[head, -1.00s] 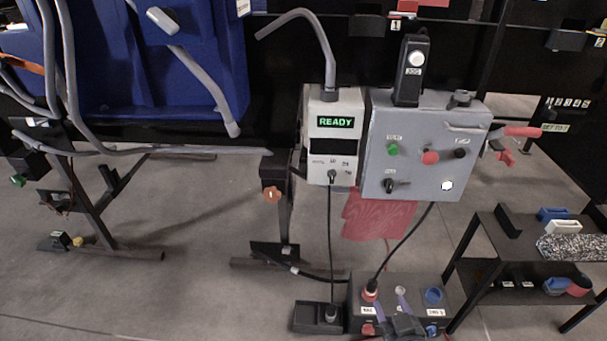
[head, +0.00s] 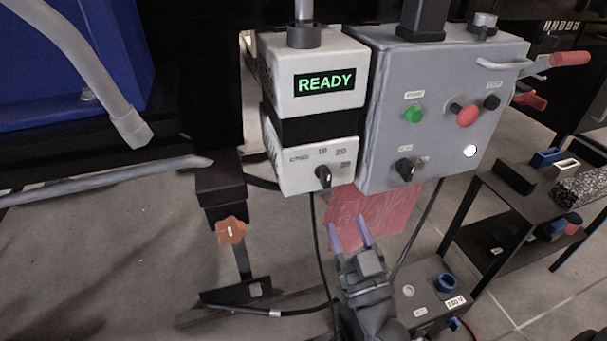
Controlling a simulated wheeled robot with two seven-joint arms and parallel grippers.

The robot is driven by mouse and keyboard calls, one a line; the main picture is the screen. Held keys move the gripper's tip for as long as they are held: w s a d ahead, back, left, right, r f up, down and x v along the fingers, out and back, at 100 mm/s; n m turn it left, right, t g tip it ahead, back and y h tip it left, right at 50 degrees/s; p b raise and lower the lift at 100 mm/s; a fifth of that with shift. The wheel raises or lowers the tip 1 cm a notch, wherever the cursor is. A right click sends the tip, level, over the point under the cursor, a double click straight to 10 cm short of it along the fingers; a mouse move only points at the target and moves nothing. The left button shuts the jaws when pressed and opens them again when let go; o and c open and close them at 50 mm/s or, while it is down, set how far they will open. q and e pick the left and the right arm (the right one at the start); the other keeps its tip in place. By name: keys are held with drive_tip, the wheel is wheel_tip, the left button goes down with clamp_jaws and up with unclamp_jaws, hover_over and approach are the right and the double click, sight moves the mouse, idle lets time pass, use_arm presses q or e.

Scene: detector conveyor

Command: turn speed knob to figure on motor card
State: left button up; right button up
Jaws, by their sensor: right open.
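A white control box (head: 318,80) has a green READY display (head: 325,82). A dark knob (head: 322,177) sits low on its front, with small labels around it that look like 10 and 20; the rest are hard to read. The knob's pointer is roughly upright. My right gripper (head: 349,228) is open and empty, below and slightly right of this knob, fingers pointing up and apart from it. I cannot make out a motor card. My left gripper is not in view.
A grey panel (head: 376,110) to the right carries a green button (head: 413,113), a red button (head: 466,115) and another dark knob (head: 405,169). A red sheet (head: 385,215) hangs below. Cables run down beside my gripper. A black shelf (head: 490,205) stands right.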

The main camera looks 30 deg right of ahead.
sight(328, 181)
drive_tip(key=b+x, duration=0.2)
drive_tip(key=x, duration=0.6)
drive_tip(key=shift+w+d, duration=0.1)
drive_tip(key=shift+w, duration=0.25)
drive_tip(key=shift+w+d+r, duration=0.1)
drive_tip(key=shift+w+r, duration=0.15)
drive_tip(key=shift+w, duration=0.3)
drive_tip(key=shift+c, duration=1.3)
drive_tip(key=c, duration=0.5)
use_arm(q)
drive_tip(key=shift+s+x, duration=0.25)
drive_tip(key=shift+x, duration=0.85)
use_arm(e)
clamp_jaws()
